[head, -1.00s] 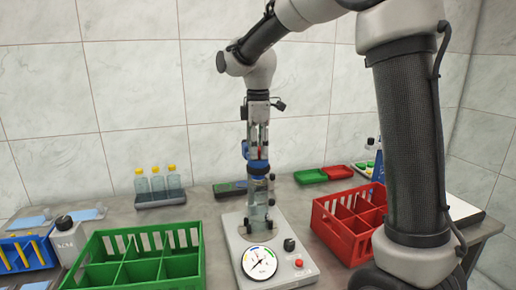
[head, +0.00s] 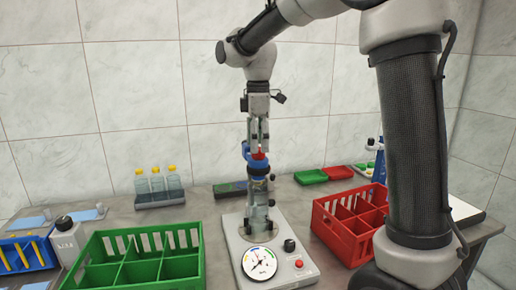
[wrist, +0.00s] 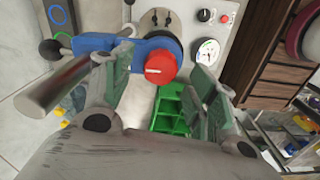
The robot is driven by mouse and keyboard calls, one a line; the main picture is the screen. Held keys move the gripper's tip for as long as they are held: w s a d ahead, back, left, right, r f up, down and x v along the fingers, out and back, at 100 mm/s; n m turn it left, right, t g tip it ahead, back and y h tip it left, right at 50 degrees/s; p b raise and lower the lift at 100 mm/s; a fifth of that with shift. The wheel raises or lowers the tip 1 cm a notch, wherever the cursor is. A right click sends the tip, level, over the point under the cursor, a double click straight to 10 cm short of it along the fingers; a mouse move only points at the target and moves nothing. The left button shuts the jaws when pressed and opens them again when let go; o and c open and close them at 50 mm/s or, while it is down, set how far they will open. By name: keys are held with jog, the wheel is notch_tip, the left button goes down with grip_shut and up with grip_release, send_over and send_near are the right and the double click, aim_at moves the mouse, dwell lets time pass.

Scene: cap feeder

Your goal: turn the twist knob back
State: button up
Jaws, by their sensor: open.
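A red twist knob (wrist: 161,68) with a white line sits on a blue bracket (wrist: 125,48). In the wrist view the line lies nearly level, toward the knob's left side. In the head view the knob (head: 259,155) shows on top of the blue part (head: 257,168) of the feeder column. My gripper (wrist: 163,75) is open, its fingers apart on either side of the knob. In the head view my gripper (head: 259,143) points straight down just above the knob. Whether a finger touches it I cannot tell.
The grey base (head: 231,240) carries a dial gauge (head: 259,263), a black knob (head: 290,245) and a red button (head: 299,264). A green crate (head: 140,262) stands left, a red crate (head: 345,222) right. Capped bottles (head: 158,184) stand behind left.

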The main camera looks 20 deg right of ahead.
notch_tip(320, 180, up, 10)
jog(key=shift+f, duration=0.2)
jog(key=f+m, duration=0.1)
jog(key=m, duration=0.1)
jog(key=f+m, duration=0.1)
jog(key=f, duration=0.1)
jog(key=s+f+m, duration=0.1)
jog(key=f+m, duration=0.1)
jog(key=shift+d+m, duration=0.3)
jog(key=s+d+f+m+t, duration=0.2)
jog(key=s+d+m, duration=0.3)
jog(key=s, duration=0.8)
jog(key=s+d+f+m+t, duration=0.2)
jog(key=s+d+f+m, duration=0.2)
jog(key=s+d, duration=0.5)
jog(key=s+m, duration=0.1)
jog(key=s, duration=0.2)
jog(key=shift+s+d, duration=0.15)
jog(key=shift+s, duration=0.2)
